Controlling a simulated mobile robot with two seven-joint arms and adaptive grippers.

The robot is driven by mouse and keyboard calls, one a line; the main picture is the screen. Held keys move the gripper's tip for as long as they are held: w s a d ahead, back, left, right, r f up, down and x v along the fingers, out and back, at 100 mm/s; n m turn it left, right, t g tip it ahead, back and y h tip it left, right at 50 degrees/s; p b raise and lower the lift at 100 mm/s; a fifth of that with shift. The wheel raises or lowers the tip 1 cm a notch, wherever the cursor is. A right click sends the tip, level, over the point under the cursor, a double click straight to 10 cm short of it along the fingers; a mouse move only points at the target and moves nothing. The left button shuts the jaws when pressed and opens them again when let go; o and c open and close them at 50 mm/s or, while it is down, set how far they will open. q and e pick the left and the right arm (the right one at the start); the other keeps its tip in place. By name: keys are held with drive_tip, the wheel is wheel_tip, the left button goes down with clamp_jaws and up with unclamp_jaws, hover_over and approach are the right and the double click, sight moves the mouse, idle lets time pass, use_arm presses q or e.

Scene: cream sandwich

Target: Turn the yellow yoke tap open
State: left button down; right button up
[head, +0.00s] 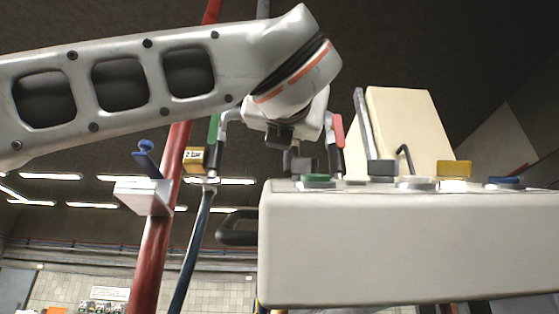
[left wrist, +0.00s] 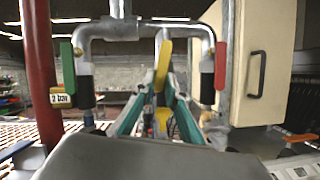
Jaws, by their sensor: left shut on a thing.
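The yellow yoke tap (left wrist: 163,64) shows in the left wrist view as an upright yellow handle at the middle of a grey pipe yoke (left wrist: 120,30). My left gripper (left wrist: 162,96) reaches up to it with teal-lined fingers closing together at its lower part, shut on it. In the head view my left arm and gripper hide the yellow tap. A green handle (left wrist: 68,64) is on the yoke's left leg and a red handle (left wrist: 221,65) on its right leg; both also show in the head view, green (head: 213,128) and red (head: 338,130). My right gripper is not in view.
A light box (head: 400,245) with coloured buttons stands close below and right of the gripper. A red pipe (head: 155,240) with a blue-handled fitting (head: 147,160) and a dark hose (head: 192,250) are at left. A cream cabinet (head: 410,125) stands behind the box.

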use_arm(q)
drive_tip(key=n+y, duration=0.1)
drive_tip(key=d+n+y, duration=0.1)
drive_tip(key=n, duration=0.1)
drive_tip(key=shift+d+n, duration=0.15)
drive_tip(key=shift+n, duration=0.15)
idle(0.3)
drive_tip(key=c, duration=2)
unclamp_jaws()
drive_tip(key=shift+c, duration=0.2)
